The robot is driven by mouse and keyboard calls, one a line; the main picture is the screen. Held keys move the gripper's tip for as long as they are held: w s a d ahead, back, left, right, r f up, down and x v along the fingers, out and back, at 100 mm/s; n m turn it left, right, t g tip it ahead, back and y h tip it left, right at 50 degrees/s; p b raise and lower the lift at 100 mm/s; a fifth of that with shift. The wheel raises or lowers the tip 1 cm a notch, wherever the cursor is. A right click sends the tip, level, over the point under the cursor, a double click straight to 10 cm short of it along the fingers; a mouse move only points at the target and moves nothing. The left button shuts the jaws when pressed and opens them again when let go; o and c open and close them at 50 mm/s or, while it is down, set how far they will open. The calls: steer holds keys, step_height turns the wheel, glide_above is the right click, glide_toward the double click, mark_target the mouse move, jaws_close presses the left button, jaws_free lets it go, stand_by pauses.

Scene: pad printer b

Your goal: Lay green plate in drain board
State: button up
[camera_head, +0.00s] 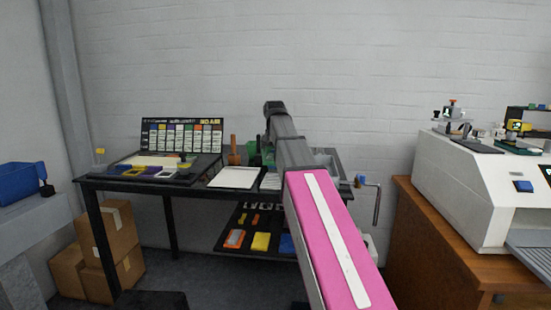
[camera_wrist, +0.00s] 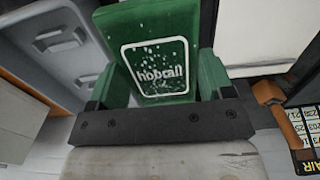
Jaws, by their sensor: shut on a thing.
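The green plate (camera_wrist: 161,52) fills the upper middle of the wrist view, with a white-outlined label facing the camera. My gripper (camera_wrist: 160,80) is shut on it. In the head view a bit of green (camera_head: 254,155) shows beside my arm over the black table; my arm hides most of this area. A pale ribbed board (camera_head: 270,181), which looks like the drain board, lies just left of my arm, partly covered by it. I cannot tell whether the plate touches it.
The black table (camera_head: 140,185) also holds a white tray (camera_head: 236,177), a brown-handled tool (camera_head: 233,152) and a colour chart (camera_head: 182,137). A grey basin (camera_wrist: 50,45) is at upper left in the wrist view. A white machine (camera_head: 470,190) stands right on a wooden cabinet.

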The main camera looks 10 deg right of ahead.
mark_target(274, 180)
steer(key=shift+a, duration=0.1)
steer(key=shift+f, duration=0.15)
steer(key=shift+f, duration=3)
steer(key=shift+f, duration=0.85)
steer(key=o, duration=0.7)
steer(key=shift+c, duration=0.2)
steer(key=shift+r, duration=0.1)
steer(key=shift+r, duration=1.45)
